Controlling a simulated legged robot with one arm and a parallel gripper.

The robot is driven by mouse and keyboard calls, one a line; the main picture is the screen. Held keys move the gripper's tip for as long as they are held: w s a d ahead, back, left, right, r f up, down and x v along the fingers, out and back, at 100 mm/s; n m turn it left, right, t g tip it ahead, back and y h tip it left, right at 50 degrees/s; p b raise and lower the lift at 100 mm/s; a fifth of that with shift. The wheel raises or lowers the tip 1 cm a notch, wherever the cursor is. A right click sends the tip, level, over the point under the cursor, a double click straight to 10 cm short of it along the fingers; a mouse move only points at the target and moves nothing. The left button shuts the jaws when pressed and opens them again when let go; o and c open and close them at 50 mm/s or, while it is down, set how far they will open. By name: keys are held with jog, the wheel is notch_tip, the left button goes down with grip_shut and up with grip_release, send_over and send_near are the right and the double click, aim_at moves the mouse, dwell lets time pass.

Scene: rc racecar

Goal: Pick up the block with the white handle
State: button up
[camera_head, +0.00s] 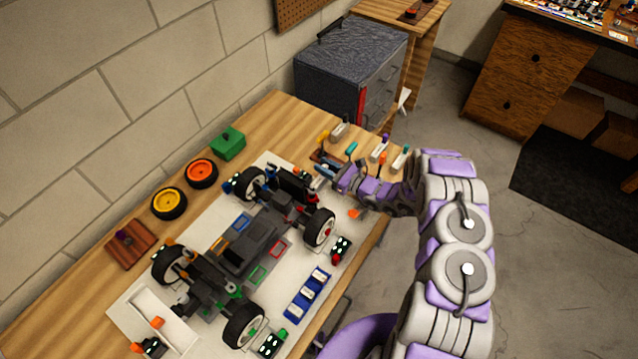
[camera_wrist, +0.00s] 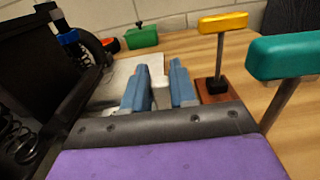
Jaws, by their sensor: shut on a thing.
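My gripper (camera_wrist: 158,72) shows in the wrist view with its two blue fingers close around a pale piece (camera_wrist: 160,94), which looks like the white handle. The fingers and my wrist hide most of it, and I cannot make out its block. In the head view my gripper (camera_head: 322,172) is at the far right part of the white mat, beside the car's far wheels. The held piece is too small to tell there.
A yellow-handled tool (camera_wrist: 222,23) stands in a brown block just right of my fingers, with a teal handle (camera_wrist: 290,55) nearer. The racecar (camera_head: 240,245) is close on the left. A green box (camera_head: 228,143) stands by the wall. More handled tools stand at the table's far end.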

jog(key=shift+a, duration=0.1)
grip_shut()
dwell(0.3)
